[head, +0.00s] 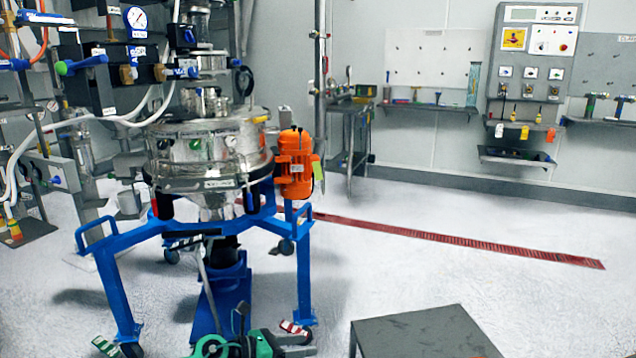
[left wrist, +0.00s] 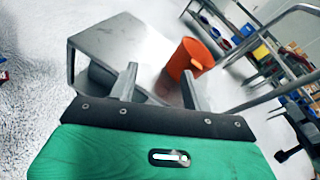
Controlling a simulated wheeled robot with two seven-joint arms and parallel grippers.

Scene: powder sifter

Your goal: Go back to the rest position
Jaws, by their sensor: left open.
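My left gripper (left wrist: 160,82) is open, with its two grey fingers apart and nothing between them in the left wrist view. An orange container (left wrist: 188,57) on a grey table (left wrist: 118,38) shows beyond the fingers, apart from them. In the head view, part of my left gripper (head: 243,344), green and black, shows at the bottom edge, in front of the sifter's blue stand; its fingers are hard to make out there. My right gripper is in neither view.
The steel sifter (head: 205,150) with its orange motor (head: 295,165) stands on a blue wheeled stand (head: 305,270) at the left. A grey table top (head: 425,335) is at the bottom right. A control panel (head: 535,60) hangs on the back wall. The floor at the right is open.

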